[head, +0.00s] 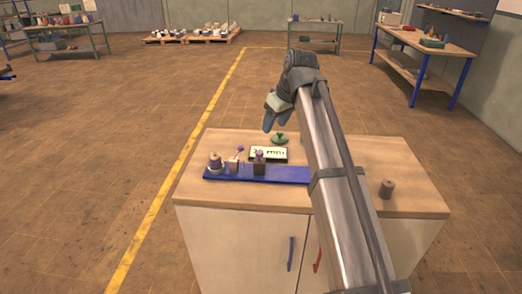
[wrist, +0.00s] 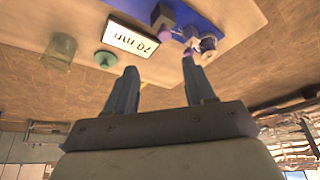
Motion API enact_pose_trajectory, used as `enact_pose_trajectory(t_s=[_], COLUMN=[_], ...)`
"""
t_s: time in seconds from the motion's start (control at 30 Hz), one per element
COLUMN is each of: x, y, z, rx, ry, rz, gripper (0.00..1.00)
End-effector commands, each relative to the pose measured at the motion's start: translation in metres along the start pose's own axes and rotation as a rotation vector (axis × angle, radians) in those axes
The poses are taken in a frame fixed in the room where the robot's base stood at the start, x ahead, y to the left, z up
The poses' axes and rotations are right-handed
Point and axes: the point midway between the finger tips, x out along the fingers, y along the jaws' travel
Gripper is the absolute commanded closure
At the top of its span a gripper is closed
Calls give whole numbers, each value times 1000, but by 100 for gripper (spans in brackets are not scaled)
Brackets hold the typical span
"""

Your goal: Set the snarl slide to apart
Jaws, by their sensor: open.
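A long blue base (head: 285,175) lies on the cabinet top. Its left end holds a purple and white round part (head: 215,163). Beside that are a small tan block (head: 234,165) with a thin stem and purple knob, and a dark block (head: 259,167) with a purple knob. I cannot tell which part is the snarl slide or how it is set. A card (head: 267,155) reading 70 mm stands behind the base; it also shows in the wrist view (wrist: 131,38). My gripper (wrist: 160,67) is open and empty, above and apart from these things.
A green knob-like object (head: 280,138) sits behind the card. A grey-brown cylinder (head: 387,188) stands at the right of the wooden cabinet top (head: 420,200). My arm covers part of the top and the right end of the blue base. Other benches stand far back.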

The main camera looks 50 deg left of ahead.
Motion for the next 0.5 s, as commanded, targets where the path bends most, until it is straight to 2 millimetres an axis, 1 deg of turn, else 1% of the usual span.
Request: enact_pose_trajectory(t_s=[0.03,0.1,0.27,0.37,0.5], x=[1,3,17,32,57], y=[-5,-8,-9,-9,-9], z=[-3,-4,-4,-4,-4], rx=[-5,-8,-9,-9,-9], ry=[-2,-4,-5,-6,-6], rz=[-3,-5,-6,-6,-6], gripper=[46,46,46,46,46])
